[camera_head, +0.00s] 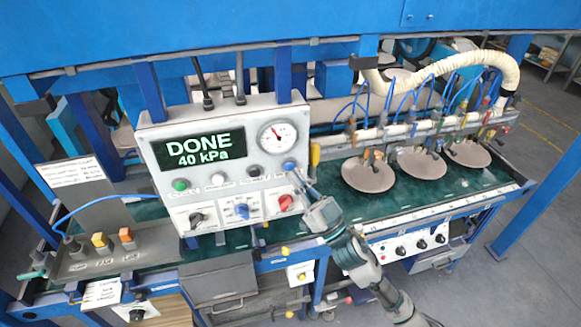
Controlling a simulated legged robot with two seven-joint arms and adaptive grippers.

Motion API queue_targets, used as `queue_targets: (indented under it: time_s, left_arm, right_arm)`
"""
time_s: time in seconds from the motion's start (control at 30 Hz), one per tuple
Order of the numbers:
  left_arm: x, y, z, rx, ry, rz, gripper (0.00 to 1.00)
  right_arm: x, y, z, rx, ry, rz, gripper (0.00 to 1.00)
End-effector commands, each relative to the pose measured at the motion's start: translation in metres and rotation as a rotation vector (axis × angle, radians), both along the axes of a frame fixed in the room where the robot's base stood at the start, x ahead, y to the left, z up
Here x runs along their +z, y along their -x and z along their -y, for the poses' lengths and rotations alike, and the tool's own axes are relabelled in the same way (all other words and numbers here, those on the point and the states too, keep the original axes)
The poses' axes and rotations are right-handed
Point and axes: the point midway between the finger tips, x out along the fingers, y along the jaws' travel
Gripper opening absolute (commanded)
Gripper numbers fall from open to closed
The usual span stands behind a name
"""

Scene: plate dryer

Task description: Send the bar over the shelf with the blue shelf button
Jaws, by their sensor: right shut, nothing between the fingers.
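The blue shelf button (289,166) is at the right end of a row of buttons on the grey control panel (150,150). My right gripper (298,174) is shut and empty, its tip just below and right of the blue button. I cannot tell whether it touches. The pale bar (420,125), with blue hoses and several fittings, runs along the back right, above three grey-brown discs (368,175) on the green surface. The panel display (200,150) reads "DONE 40 kPa". My left gripper is out of view.
Green (180,184), white (218,179) and black (254,171) buttons share the row. A gauge (278,136) is above the blue button. A blue beam (250,25) crosses the top.

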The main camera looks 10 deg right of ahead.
Motion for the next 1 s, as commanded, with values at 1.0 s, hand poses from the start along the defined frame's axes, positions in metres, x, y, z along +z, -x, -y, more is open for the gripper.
queue_targets:
  time_s: [1.0]
  left_arm:
    - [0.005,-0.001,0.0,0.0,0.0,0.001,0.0]
  right_arm:
    - [0.002,-0.011,-0.001,0.0,0.0,0.0,0.0]
